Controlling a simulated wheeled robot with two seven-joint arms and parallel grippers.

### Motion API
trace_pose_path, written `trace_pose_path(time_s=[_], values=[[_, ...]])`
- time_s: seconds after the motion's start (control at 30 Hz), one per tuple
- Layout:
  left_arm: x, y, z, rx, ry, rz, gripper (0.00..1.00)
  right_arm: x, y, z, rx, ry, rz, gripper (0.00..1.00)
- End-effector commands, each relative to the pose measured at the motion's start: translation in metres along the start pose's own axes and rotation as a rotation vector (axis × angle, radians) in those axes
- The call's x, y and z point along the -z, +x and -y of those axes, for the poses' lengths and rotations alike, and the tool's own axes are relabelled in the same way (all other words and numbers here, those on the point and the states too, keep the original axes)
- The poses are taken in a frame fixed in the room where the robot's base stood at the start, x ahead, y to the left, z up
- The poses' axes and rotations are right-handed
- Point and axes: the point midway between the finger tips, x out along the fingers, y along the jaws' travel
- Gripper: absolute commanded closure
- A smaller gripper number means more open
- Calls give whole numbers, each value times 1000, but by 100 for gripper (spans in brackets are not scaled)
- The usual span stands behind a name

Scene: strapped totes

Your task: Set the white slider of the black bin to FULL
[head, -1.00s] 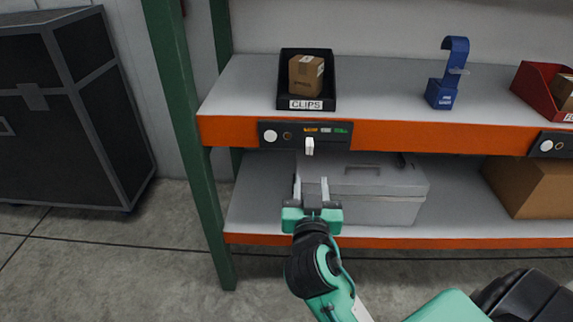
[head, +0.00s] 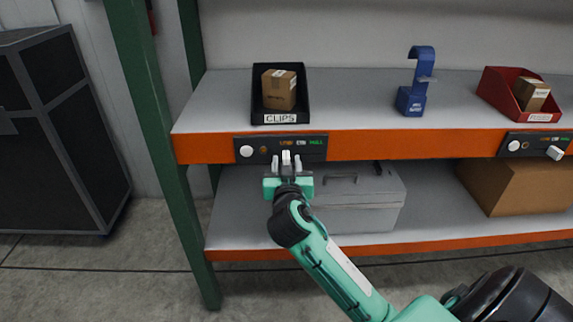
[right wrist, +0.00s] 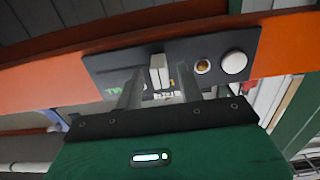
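The black bin (head: 282,117), marked CLIPS, stands on the upper shelf with a small cardboard box in it. Below it, a dark panel (head: 238,142) on the orange shelf edge carries a row of orange, white and green labels. The white slider (head: 286,157) sticks out under the orange label, at the left of that row. My right gripper (head: 286,165) is open, its two fingers apart on either side of the slider. In the right wrist view the slider (right wrist: 160,70) shows between the fingers (right wrist: 160,92), with gaps at both sides. My left gripper is out of view.
A white round knob (head: 246,151) sits at the panel's left end. A grey case (head: 360,205) lies on the lower shelf behind my right arm. A red bin (head: 497,92) with its own panel (head: 530,141) and a blue holder (head: 412,98) stand to the right.

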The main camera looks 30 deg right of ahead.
Motion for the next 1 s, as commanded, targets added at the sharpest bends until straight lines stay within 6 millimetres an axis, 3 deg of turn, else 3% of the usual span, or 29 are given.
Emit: trace_pose_path(time_s=[0.1, 0.3, 0.57, 0.8, 1.0], values=[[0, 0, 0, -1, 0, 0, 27, 0, 0, 0, 0, 0, 0, 66], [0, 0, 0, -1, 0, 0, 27, 0, 0, 0, 0, 0, 0, 100], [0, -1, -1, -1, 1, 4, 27, 0, 0, -6, 0, -1, 1, 100], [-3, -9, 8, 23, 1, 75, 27, 0, 0, -53, -2, 0, 4, 100], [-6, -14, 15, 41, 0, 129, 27, 0, 0, -80, -1, 0, 2, 100]])
